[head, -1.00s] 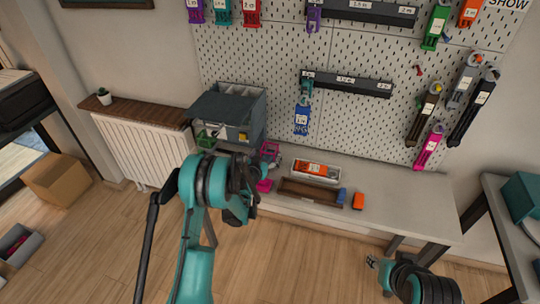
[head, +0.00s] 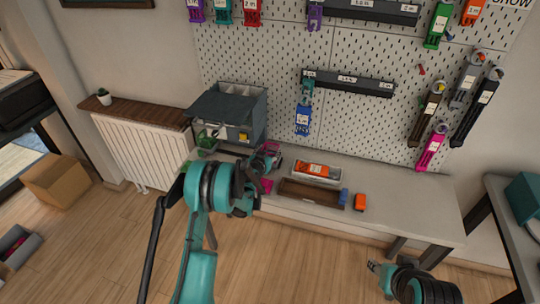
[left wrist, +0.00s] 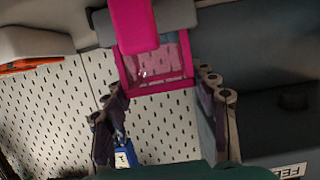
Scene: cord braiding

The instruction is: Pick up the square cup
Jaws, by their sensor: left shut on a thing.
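The square cup is a pink, open-framed, square-sided thing. In the left wrist view the cup (left wrist: 181,66) sits between the tips of my left gripper (left wrist: 165,100), which is shut on it. In the head view the cup (head: 275,164) shows small at the left part of the bench, partly hidden by my left gripper (head: 264,161) and arm. I cannot tell whether it touches the bench. My right gripper (head: 373,266) shows only in part at the lower right, away from the cup; its jaws are too small to read.
A grey organizer box (head: 243,105) stands just left of and behind the cup. A magenta thing (head: 267,186) lies close by. The bench's right part is clear.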

